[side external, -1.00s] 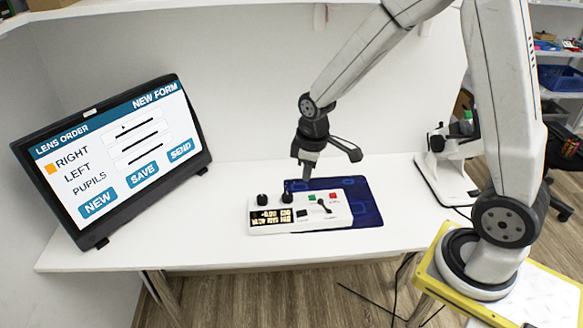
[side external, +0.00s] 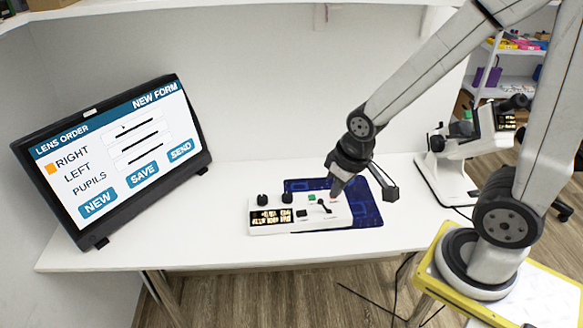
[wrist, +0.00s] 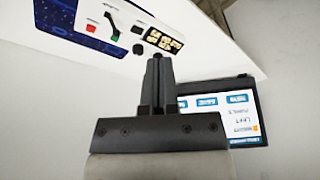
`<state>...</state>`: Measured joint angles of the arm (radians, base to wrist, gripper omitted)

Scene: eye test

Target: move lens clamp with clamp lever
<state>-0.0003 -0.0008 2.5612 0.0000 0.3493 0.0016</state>
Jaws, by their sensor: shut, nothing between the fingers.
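A small white control box (side external: 275,228) sits on the table, partly on a blue mat (side external: 370,212). It carries a short black lever (side external: 323,205), which also shows in the wrist view (wrist: 110,20). Whether it is the clamp lever I cannot tell for sure. My gripper (side external: 336,193) is shut and empty, its tip over the right back part of the box, near the lever; contact cannot be told. The wrist view also shows the shut fingers (wrist: 157,75). I cannot make out a lens clamp; a white instrument (side external: 455,160) with black parts stands at the right.
The box has a lit display (side external: 270,217), black knobs (side external: 262,199), a green button (side external: 312,198) and a red button (wrist: 86,30). A monitor (side external: 118,165) with a lens order form stands at the left. The front left of the white table (side external: 150,240) is clear.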

